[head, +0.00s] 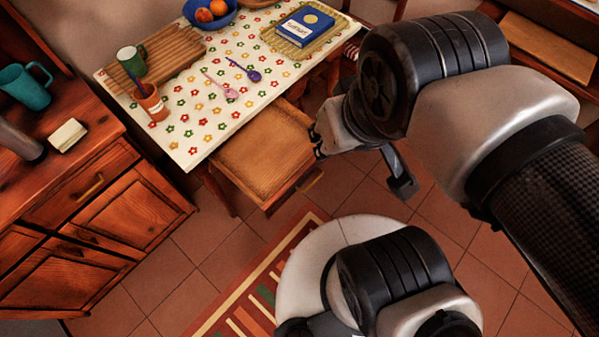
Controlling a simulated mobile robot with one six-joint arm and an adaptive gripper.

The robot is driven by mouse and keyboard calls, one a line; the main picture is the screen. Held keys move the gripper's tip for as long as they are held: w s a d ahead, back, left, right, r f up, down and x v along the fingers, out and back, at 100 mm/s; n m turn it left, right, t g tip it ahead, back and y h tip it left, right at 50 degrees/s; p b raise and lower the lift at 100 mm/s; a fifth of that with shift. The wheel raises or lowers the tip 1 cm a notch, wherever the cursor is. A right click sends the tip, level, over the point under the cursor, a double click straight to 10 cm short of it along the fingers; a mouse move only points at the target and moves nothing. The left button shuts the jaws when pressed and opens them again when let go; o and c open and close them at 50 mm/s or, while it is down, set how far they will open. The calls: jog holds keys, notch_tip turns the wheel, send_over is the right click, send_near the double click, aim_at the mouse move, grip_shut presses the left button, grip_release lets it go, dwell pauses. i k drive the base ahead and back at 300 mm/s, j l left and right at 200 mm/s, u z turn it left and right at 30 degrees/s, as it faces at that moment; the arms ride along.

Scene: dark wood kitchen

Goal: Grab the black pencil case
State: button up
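I cannot make out a black pencil case in the head view. My gripper (360,168) is at the end of my arm, right of an open wooden drawer (262,152) under the table. Its fingers look spread apart, one near the drawer's right side and one further right, with nothing seen between them. My arm hides the area behind and right of the gripper. The part of the drawer that shows looks empty.
The table (190,140) has a flowered cloth. A cabinet (100,215) stands left. Tiled floor lies between, partly covered by a striped rug (245,300).

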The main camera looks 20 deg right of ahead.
aim_at(364, 29)
jog(key=l, duration=0.55)
jog(key=i+l+z, duration=0.1)
jog(key=l, duration=0.4)
jog(key=i+l+z, duration=0.35)
jog(key=i, duration=0.7)
jog(key=i+z, duration=0.3)
jog(key=i, duration=0.7)
jog(key=i+j, duration=0.3)
jog(key=i+z, duration=0.05)
jog(key=i, duration=0.05)
